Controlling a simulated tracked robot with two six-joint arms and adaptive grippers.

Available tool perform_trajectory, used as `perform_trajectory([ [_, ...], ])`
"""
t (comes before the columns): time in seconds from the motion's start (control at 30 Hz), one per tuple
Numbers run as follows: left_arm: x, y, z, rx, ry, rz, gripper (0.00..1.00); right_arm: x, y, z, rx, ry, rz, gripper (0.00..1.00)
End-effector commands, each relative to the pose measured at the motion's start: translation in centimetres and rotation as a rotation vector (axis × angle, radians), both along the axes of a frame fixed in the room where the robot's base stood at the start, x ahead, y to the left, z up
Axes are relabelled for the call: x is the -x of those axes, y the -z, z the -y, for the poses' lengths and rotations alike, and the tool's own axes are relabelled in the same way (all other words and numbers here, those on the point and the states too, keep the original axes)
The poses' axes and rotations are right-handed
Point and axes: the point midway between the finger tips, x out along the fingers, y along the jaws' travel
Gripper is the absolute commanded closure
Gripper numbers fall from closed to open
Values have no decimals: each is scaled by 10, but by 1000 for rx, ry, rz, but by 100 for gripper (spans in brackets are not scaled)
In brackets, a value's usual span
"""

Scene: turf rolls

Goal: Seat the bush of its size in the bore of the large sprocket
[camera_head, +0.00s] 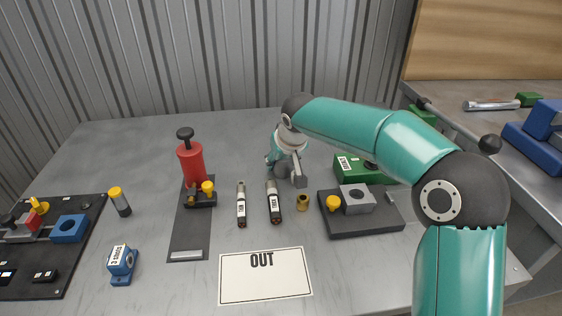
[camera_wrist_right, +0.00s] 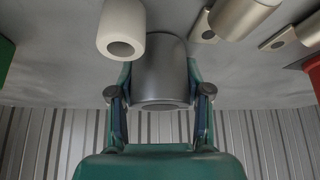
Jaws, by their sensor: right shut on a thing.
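My right gripper (camera_head: 285,172) is low over the back middle of the table, seen mostly from behind its arm. In the right wrist view its fingers (camera_wrist_right: 160,95) are shut on a dark grey cylinder (camera_wrist_right: 160,70), which I take for a bush. In the head view the gripper largely hides it. A pale hollow bush (camera_wrist_right: 122,30) stands beside it in the wrist view, apart from the fingers. A small brass-coloured bush (camera_head: 303,202) stands on the table in the head view. I cannot make out a large sprocket. My left gripper is not in view.
Two labelled gauges (camera_head: 273,203) lie in front of the gripper. A red press (camera_head: 191,165) stands left, a black fixture (camera_head: 380,220) with a grey bored block (camera_head: 357,199) right, near a green box (camera_head: 350,169). The OUT card (camera_head: 264,280) is empty.

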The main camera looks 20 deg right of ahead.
Motion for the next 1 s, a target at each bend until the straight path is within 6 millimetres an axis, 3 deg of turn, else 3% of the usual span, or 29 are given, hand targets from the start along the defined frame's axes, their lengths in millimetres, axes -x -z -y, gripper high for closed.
perform_trajectory([
  [0.1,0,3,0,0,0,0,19,0,2,0,0,0,1,96],
  [0.13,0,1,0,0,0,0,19,0,1,0,0,0,0,47],
  [0.27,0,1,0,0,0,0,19,0,1,0,0,0,0,27],
  [0.67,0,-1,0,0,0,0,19,1,-4,-1,0,-1,2,27],
  [1.0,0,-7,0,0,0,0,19,27,-53,-4,0,-3,5,27],
])
